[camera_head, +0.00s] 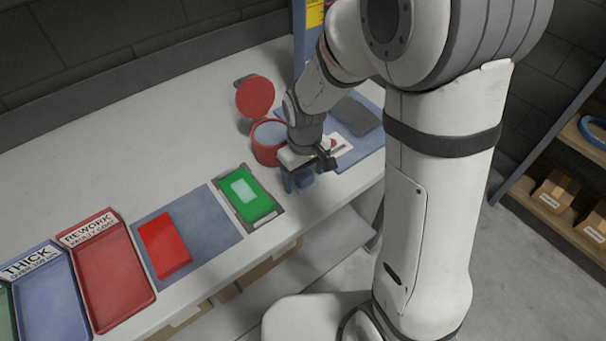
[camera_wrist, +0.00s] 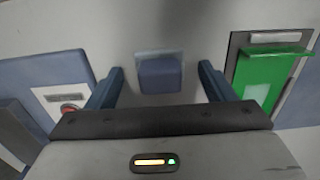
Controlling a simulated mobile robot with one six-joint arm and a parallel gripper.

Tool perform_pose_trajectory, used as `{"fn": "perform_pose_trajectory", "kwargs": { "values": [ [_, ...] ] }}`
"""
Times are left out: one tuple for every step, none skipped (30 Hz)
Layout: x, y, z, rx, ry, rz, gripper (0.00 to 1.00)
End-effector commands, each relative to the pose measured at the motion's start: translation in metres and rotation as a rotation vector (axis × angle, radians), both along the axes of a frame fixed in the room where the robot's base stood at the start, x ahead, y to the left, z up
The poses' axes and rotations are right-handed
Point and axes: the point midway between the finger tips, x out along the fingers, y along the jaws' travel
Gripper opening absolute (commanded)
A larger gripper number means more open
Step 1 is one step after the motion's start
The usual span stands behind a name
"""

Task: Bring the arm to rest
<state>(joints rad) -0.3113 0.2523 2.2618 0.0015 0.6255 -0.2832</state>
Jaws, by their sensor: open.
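My gripper (camera_head: 304,178) points down over the bench, just in front of the red pot. In the wrist view my gripper (camera_wrist: 163,82) shows its two blue fingers wide apart. A small blue block (camera_wrist: 160,74) lies between and beyond them, not visibly touched by either finger. In the head view the blue block (camera_head: 305,179) is partly hidden by my gripper. My white arm bends down from the upper right of the head view.
A red pot (camera_head: 266,153) with its round lid (camera_head: 255,97) raised stands close to my gripper. A green device (camera_head: 248,195) sits to the left, then a red block (camera_head: 164,246) on a blue mat. Red (camera_head: 117,275) and blue trays line the left. The bench's back left is clear.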

Motion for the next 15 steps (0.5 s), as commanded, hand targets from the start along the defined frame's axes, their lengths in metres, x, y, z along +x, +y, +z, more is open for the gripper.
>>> {"fn": "perform_pose_trajectory", "kwargs": {
  "values": [
    [0.001, 0.0, 0.006, 0.001, -0.003, 0.0, 0.76],
    [0.001, 0.0, 0.01, 0.001, -0.004, 0.0, 0.76],
    [0.001, 0.0, 0.016, 0.001, -0.005, 0.0, 0.76],
    [0.0, 0.0, 0.021, 0.002, -0.005, 0.0, 0.76],
    [0.0, 0.0, 0.027, 0.002, -0.007, 0.0, 0.76],
    [0.0, 0.0, 0.034, 0.002, -0.006, 0.0, 0.76],
    [0.001, 0.0, 0.04, 0.002, -0.007, 0.0, 0.76],
    [0.0, 0.0, 0.045, 0.002, -0.006, 0.0, 0.76],
    [0.0, 0.0, 0.051, 0.001, -0.005, 0.0, 0.76],
    [-0.001, 0.0, 0.055, 0.001, -0.004, 0.0, 0.76],
    [0.0, 0.0, 0.06, 0.001, -0.005, 0.0, 0.76],
    [0.0, 0.0, 0.064, 0.001, -0.004, 0.0, 0.76],
    [-0.001, 0.0, 0.067, 0.001, -0.004, 0.0, 0.76],
    [-0.001, 0.0, 0.07, 0.001, -0.003, 0.0, 0.76],
    [-0.001, 0.0, 0.072, 0.0, -0.002, 0.0, 0.76]
  ]
}}
